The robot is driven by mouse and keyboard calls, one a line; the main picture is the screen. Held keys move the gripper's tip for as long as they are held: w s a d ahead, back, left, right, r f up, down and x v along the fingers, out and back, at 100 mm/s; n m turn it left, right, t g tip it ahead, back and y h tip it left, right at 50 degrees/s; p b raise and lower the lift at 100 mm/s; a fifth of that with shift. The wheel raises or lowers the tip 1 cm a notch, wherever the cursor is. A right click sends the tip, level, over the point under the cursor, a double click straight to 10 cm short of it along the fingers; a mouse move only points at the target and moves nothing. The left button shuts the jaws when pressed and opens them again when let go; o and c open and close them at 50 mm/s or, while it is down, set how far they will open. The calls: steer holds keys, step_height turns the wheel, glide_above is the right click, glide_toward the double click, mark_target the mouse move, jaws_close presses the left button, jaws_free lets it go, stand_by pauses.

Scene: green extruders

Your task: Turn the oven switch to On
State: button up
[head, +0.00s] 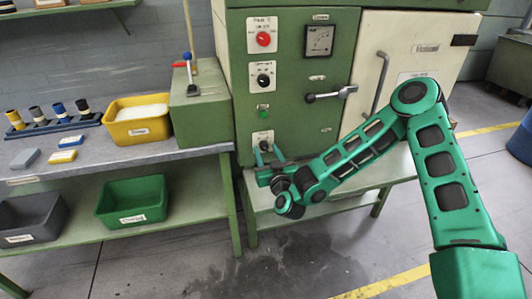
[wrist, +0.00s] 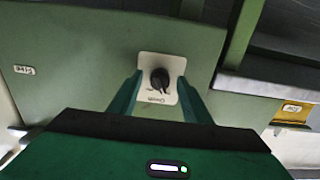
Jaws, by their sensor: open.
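A black rotary switch (wrist: 160,80) on a white label plate (wrist: 146,63) fills the middle of the wrist view. Its plate also shows low on the green oven cabinet (head: 225,25) in the head view. The small lettering is too blurred to read, so I cannot tell its setting. My gripper (head: 268,153) is open, pointing at this switch. In the wrist view its two green fingers stand left and right of the knob, over the plate's sides. I cannot tell whether they touch it.
Above are a red knob (head: 263,39), another black knob (head: 263,81), a green button (head: 264,113), a gauge (head: 319,40) and a door handle (head: 331,94). A workbench (head: 200,152) with a yellow bin (head: 137,130) stands left. A low shelf (head: 350,187) is under the cabinet.

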steer(key=shift+w, duration=0.15)
steer(key=c, duration=1)
steer(key=shift+c, duration=0.2)
steer(key=shift+m, duration=0.3)
steer(key=m, duration=0.5)
steer(key=shift+m, duration=0.3)
steer(key=m, duration=0.5)
steer(key=shift+m, duration=0.3)
steer(key=shift+d, duration=0.1)
